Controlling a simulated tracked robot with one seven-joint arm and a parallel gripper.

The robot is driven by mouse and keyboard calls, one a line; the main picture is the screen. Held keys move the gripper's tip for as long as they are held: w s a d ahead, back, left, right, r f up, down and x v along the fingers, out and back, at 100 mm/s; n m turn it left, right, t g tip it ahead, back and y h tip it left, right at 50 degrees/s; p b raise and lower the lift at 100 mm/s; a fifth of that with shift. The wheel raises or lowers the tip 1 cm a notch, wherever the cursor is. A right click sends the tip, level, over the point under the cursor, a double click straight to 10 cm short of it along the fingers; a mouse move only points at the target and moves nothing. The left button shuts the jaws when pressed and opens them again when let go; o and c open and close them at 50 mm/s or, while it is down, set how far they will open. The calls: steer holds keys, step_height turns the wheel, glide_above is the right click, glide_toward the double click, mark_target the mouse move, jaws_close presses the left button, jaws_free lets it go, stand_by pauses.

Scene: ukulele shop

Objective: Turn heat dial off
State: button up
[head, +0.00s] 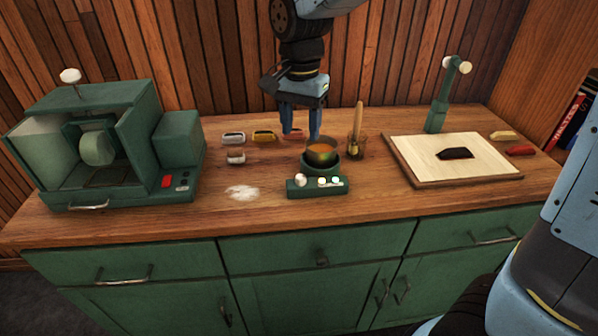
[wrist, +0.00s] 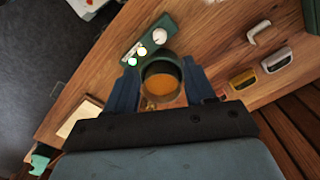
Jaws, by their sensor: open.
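The heat dial (head: 300,180) is a round white knob at the left end of a small green heater's front panel (head: 310,191). Two pale lit lights sit to its right. The dial also shows in the wrist view (wrist: 160,36), beside the lit lights. A dark pot (head: 322,158) with orange-brown liquid sits on the heater, behind the panel. My gripper (head: 301,138) is open and points down, above and slightly behind the pot. In the wrist view the pot (wrist: 162,82) shows between the two fingers; I cannot tell whether they touch it. The dial is outside the fingers.
A jar with a wooden-handled brush (head: 357,145) stands close right of the pot. Several small blocks (head: 264,136) lie behind and left. A green machine (head: 100,150) stands at far left, a pale board (head: 480,170) at right. Counter left of the heater is mostly clear except white powder (head: 241,192).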

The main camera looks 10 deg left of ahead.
mark_target(300, 176)
step_height(300, 176, down, 13)
steer(key=shift+r, duration=0.1)
stand_by(0.4)
steer(key=shift+c, duration=0.4)
steer(key=c, duration=0.9)
steer(key=shift+a, duration=0.2)
jaws_close()
steer(key=shift+d, duration=0.2)
